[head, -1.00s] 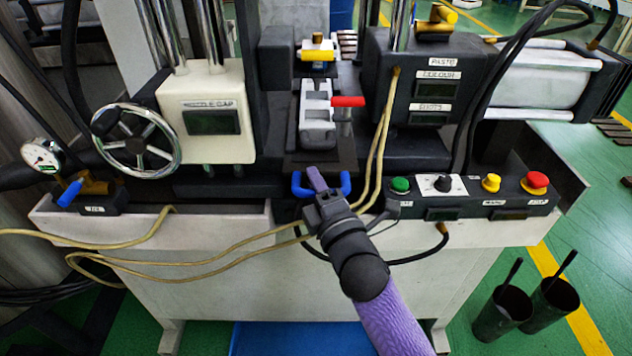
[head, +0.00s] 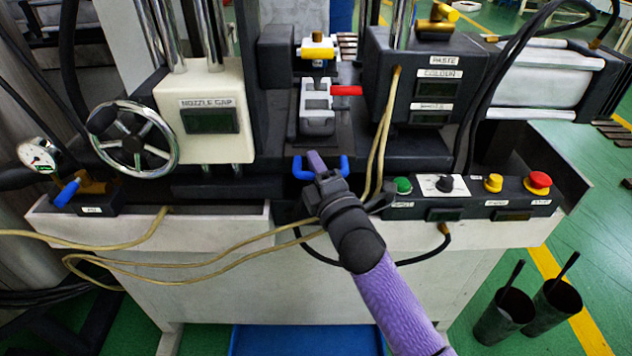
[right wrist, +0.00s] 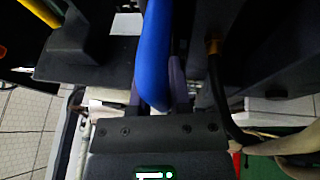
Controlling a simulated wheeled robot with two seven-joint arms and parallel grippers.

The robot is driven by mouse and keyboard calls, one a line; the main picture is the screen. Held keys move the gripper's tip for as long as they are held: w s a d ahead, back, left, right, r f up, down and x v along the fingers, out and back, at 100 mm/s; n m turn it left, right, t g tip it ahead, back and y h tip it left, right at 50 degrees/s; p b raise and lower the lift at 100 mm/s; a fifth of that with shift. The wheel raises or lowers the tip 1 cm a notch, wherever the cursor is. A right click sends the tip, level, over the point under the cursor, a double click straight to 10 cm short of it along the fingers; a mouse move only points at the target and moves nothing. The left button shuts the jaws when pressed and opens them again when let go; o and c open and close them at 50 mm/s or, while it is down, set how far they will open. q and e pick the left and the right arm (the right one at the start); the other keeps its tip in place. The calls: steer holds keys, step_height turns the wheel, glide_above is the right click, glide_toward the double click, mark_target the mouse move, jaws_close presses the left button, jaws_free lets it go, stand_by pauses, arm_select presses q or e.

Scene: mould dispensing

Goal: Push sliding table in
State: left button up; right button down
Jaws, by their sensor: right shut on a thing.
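The sliding table (head: 322,135) is a dark plate at the middle of the machine, with a grey mould (head: 316,112) standing on it. A blue handle (head: 300,170) is at its front edge. My right gripper (head: 318,165) is at the handle and shut on it; the gripper hides the handle's middle. In the right wrist view, the blue handle (right wrist: 154,55) runs down between the purple fingers. My left gripper is not in view.
A red lever (head: 347,90) is right of the mould, beside the dark paste unit (head: 385,85). Yellowish hoses (head: 382,150) hang close right of the handle. A button panel (head: 470,193) is to the right, a handwheel (head: 135,140) to the left.

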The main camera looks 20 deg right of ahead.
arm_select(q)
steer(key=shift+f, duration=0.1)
arm_select(e)
steer(key=shift+w+d, duration=0.1)
steer(key=shift+w, duration=0.1)
steer(key=c, duration=0.6)
jaws_free()
steer(key=shift+r, duration=0.1)
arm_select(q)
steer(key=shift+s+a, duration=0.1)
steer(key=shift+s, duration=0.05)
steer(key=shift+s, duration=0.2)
arm_select(e)
steer(key=shift+s, duration=0.1)
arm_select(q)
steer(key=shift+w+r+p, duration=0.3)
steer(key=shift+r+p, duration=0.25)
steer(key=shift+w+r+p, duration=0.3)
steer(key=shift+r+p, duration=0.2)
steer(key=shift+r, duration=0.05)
arm_select(e)
steer(key=v, duration=1)
